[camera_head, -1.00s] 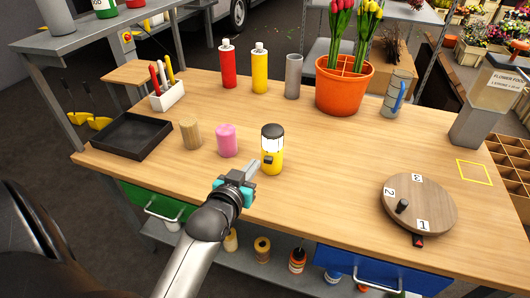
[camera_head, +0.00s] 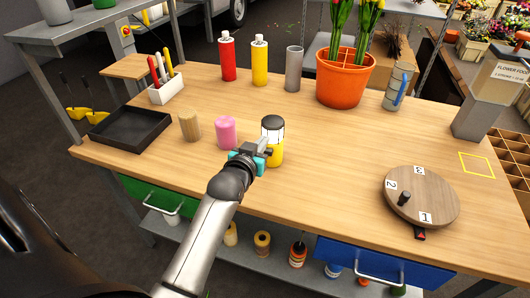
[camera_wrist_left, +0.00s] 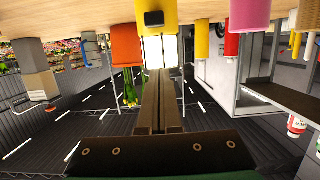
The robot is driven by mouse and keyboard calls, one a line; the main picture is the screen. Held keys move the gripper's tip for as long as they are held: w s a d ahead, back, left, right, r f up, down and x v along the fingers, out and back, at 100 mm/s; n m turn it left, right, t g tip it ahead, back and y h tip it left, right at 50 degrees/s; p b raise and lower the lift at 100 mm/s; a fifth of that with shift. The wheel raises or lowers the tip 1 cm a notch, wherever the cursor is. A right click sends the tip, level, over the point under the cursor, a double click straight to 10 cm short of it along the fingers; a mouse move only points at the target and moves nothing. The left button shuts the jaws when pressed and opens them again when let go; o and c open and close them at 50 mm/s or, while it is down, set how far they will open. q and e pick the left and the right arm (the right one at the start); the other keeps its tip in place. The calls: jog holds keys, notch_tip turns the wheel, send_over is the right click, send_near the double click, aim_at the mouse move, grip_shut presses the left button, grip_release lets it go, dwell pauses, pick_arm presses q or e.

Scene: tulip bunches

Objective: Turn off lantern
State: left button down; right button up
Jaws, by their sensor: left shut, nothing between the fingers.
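The yellow lantern (camera_head: 277,153) stands upright near the front edge of the table, with a black top and a bright white lit window. It also shows upside down in the left wrist view (camera_wrist_left: 175,20), where a black switch (camera_wrist_left: 154,19) sits on its yellow body. My left gripper (camera_head: 264,143) is shut and empty, right in front of the lantern, and hides part of its lower left side. In the wrist view the closed fingers (camera_wrist_left: 161,80) point at the lantern; whether they touch it I cannot tell. My right gripper is not in view.
A pink candle (camera_head: 226,132) and a tan cylinder (camera_head: 189,126) stand left of the lantern, near a black tray (camera_head: 165,138). An orange pot (camera_head: 343,88) of tulips stands behind. A round numbered wooden dial (camera_head: 435,190) lies right. The table between is clear.

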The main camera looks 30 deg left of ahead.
aim_at(269, 144)
pick_arm(q)
jog(key=x, duration=0.3)
jog(key=shift+f+b, duration=0.1)
jog(key=shift+b, duration=0.25)
jog(key=shift+s+d+f+b, duration=0.15)
jog(key=shift+f+b, duration=0.15)
jog(key=shift+f, duration=0.6)
jog(key=shift+s+a+f+b, duration=0.1)
jog(key=shift+f+b, duration=0.2)
jog(key=shift+f, duration=0.65)
jog(key=shift+f+b, duration=0.45)
jog(key=shift+f, duration=1.05)
